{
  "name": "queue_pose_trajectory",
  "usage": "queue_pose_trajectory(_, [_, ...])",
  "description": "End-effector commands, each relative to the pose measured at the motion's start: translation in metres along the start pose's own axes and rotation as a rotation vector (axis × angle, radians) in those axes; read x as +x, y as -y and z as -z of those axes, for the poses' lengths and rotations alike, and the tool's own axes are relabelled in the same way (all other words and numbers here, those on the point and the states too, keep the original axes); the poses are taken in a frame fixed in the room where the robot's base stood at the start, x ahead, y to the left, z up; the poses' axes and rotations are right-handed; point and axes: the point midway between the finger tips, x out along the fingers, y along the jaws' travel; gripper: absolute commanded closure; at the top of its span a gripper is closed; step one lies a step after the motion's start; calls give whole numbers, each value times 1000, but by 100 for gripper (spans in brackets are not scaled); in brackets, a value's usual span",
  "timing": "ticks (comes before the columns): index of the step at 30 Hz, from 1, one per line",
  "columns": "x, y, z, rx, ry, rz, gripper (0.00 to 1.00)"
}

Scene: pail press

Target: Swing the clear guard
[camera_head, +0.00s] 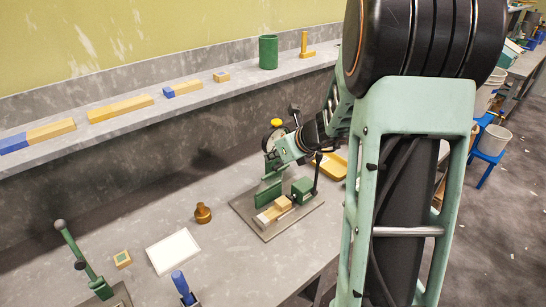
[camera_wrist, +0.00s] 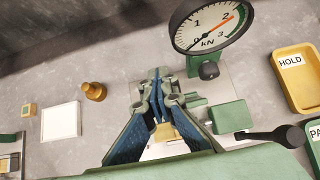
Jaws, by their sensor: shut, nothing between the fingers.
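The press (camera_head: 268,190) is green and stands on a grey baseplate (camera_head: 262,230), with a wooden block (camera_head: 283,203) low at its front. A green block (camera_wrist: 230,116) with a black lever (camera_wrist: 270,137) is to the right. I cannot make out the clear guard in either view. My gripper (camera_wrist: 158,85) is shut and empty, over the press in the wrist view. In the head view, its tips are hard to separate from the press.
A yellow HOLD tray (camera_wrist: 293,85) and a green tray (camera_wrist: 313,145) lie to the right. A brass weight (camera_head: 203,213), white sheet (camera_head: 173,251) and small wooden block (camera_head: 122,259) lie left. A green lever tool (camera_head: 85,262) stands front left. A shelf with blocks and a green cup (camera_head: 268,52) runs behind.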

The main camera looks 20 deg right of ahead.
Motion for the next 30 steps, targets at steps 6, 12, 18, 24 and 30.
queue_pose_trajectory(6, [10, 0, -16, -1, -1, -2, 100])
queue_pose_trajectory(12, [16, 0, -23, 0, 0, -1, 100])
queue_pose_trajectory(18, [16, 0, -22, 0, 0, -1, 98])
queue_pose_trajectory(24, [16, 0, -22, 0, 0, -1, 81])
queue_pose_trajectory(30, [16, 0, -22, 0, 0, -1, 81])
